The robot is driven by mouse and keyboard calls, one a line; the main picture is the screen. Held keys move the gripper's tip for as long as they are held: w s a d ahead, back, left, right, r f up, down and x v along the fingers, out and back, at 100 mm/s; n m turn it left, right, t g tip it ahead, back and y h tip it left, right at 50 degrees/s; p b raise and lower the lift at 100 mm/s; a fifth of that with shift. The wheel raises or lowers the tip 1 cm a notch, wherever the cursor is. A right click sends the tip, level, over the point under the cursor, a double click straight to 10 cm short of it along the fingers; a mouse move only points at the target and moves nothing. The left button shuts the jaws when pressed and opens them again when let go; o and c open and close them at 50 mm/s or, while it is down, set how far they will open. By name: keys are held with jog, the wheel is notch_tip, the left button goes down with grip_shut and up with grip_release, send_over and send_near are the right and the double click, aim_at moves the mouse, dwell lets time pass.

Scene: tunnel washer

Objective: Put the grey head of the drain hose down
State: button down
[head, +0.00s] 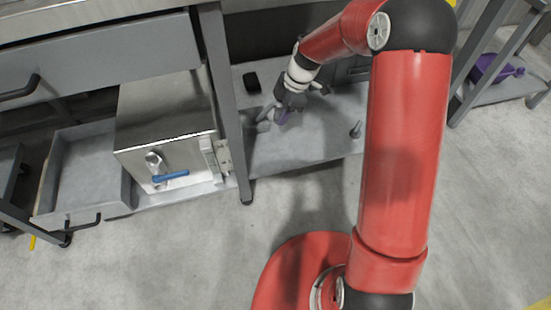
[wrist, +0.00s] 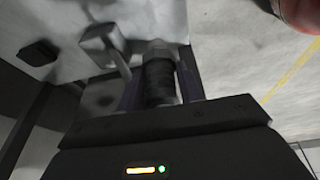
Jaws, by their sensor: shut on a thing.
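My gripper (head: 277,116) reaches down over the low grey shelf under the bench. In the wrist view, its two purplish fingers (wrist: 159,88) are shut on a dark ribbed piece with a grey end (wrist: 157,56), which looks like the grey head of the drain hose. The grey end points away from the palm, over the pale shelf. I cannot tell whether it touches the shelf. In the head view the held piece is mostly hidden by the gripper, and the rest of the hose cannot be made out.
A grey block with a thin stem (wrist: 101,43) is just left of the fingers. A black block (head: 251,82) lies on the shelf (head: 310,150) behind. A small grey fitting (head: 356,129) stands at right. A bench leg (head: 226,110) and steel box (head: 166,125) are at left.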

aim_at(276, 108)
jog(key=r, duration=0.2)
jog(key=s+a+r, duration=0.1)
jog(key=shift+a+r+g+y, duration=0.1)
jog(key=shift+r+g+y, duration=0.2)
jog(key=shift+r, duration=0.05)
jog(key=shift+a+f, duration=0.1)
jog(key=shift+f, duration=0.05)
notch_tip(276, 108, down, 19)
jog(key=shift+f+b, duration=0.1)
jog(key=shift+b, duration=0.9)
jog(key=c, duration=0.9)
grip_release()
